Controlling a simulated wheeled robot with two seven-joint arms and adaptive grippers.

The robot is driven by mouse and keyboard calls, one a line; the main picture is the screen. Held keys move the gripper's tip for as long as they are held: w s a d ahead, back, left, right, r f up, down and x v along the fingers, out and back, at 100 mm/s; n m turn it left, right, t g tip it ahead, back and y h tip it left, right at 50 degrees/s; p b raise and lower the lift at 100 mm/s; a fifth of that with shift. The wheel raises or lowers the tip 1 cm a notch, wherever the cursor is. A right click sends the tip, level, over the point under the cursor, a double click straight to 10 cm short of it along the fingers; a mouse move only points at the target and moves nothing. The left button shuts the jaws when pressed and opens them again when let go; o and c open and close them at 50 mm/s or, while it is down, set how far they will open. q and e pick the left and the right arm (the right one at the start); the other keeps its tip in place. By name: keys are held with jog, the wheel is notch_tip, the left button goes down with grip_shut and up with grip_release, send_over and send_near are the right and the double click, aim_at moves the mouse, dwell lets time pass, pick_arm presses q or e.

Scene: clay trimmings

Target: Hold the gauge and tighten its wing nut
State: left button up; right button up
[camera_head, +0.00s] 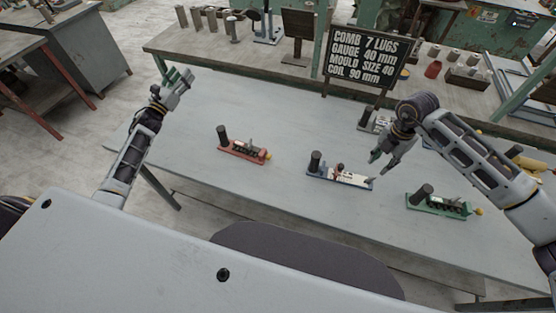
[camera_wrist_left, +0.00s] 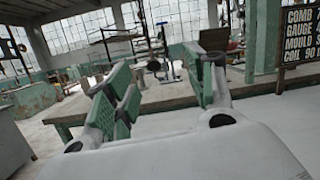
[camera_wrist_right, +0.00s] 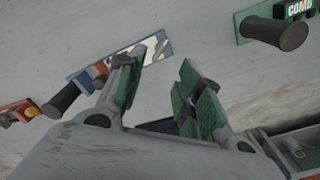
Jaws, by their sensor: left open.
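Three gauge-like tools, each with a black post, lie apart on the pale table: a red one (camera_head: 242,152), a blue one (camera_head: 325,174) and a green one (camera_head: 438,207). The frames do not single out the task's gauge. The blue one carries a small reddish-brown piece (camera_head: 340,168); I cannot tell whether it is a wing nut. My right gripper (camera_head: 383,158) is open and empty, above and right of the blue tool; its fingers also show in the right wrist view (camera_wrist_right: 160,95). My left gripper (camera_head: 178,82) is open and empty, over the table's far left corner.
A black sign (camera_head: 366,62) reading "COMB 7 LUGS, GAUGE 40 mm, MOULD SIZE 40, COIL 90 mm" stands behind the table. A back bench (camera_head: 260,62) holds cylinders and tools. A dark seat (camera_head: 300,255) is at the front edge. The table's left part is clear.

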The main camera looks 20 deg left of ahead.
pick_arm(q)
jog(key=s+d+f+m+g+h, duration=0.15)
jog(key=d+m+h, duration=0.35)
jog(key=d, duration=0.8)
jog(key=m+g+h, duration=0.8)
jog(key=g+h, duration=0.1)
jog(key=g, duration=0.2)
send_near(317, 154)
jog(key=v, duration=0.4)
jog(key=shift+w+d+f, duration=0.1)
jog(key=shift+d+f, duration=0.05)
jog(key=shift+f, duration=0.05)
jog(key=shift+w+d, duration=0.1)
jog(key=shift+d, duration=0.05)
jog(key=shift+x, duration=6.75)
jog(key=shift+f, duration=0.1)
